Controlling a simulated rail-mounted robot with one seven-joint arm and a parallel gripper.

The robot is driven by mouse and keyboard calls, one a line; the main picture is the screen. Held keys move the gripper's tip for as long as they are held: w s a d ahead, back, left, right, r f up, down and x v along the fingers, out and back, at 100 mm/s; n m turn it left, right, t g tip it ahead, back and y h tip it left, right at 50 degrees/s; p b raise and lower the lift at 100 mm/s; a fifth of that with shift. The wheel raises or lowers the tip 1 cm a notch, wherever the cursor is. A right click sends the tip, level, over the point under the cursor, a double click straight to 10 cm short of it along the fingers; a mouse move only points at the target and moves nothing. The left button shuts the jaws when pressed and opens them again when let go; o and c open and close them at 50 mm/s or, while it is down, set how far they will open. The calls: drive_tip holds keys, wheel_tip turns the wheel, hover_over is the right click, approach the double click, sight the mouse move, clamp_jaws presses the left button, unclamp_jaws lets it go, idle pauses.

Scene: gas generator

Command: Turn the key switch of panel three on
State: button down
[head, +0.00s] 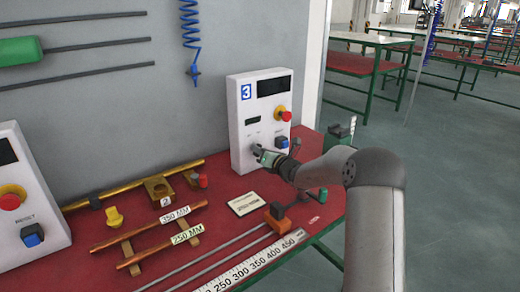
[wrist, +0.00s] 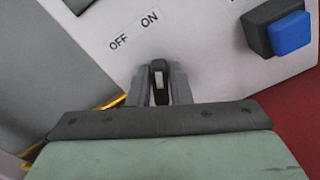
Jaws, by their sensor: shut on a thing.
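Panel three (head: 262,105) is a white box marked with a blue 3, standing upright at the back of the red bench. My gripper (head: 262,152) is at the lower left of its face. In the wrist view my gripper (wrist: 157,88) has its two grey fingers shut on the black key switch (wrist: 158,78), which carries a light mark. The OFF and ON labels (wrist: 134,30) are printed above the switch, to its left and just over it. The key switch's base is hidden by the fingers.
A red emergency button (head: 285,115) on yellow and a blue button (head: 281,142) in a dark housing sit right of my gripper. Copper pipes (head: 150,228), a card (head: 246,203) and a ruler (head: 250,262) lie on the bench (head: 222,188). Another white panel (head: 35,180) stands at the left.

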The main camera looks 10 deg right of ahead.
sight(254, 138)
drive_tip(key=shift+m, duration=0.3)
drive_tip(key=c, duration=1.4)
unclamp_jaws()
drive_tip(key=shift+r, duration=0.3)
wheel_tip(254, 138, up, 3)
drive_tip(key=shift+f, duration=0.1)
drive_tip(key=s+r, duration=0.9)
drive_tip(key=s, duration=0.5)
drive_tip(key=shift+r+b, duration=0.25)
drive_tip(key=shift+b, duration=0.2)
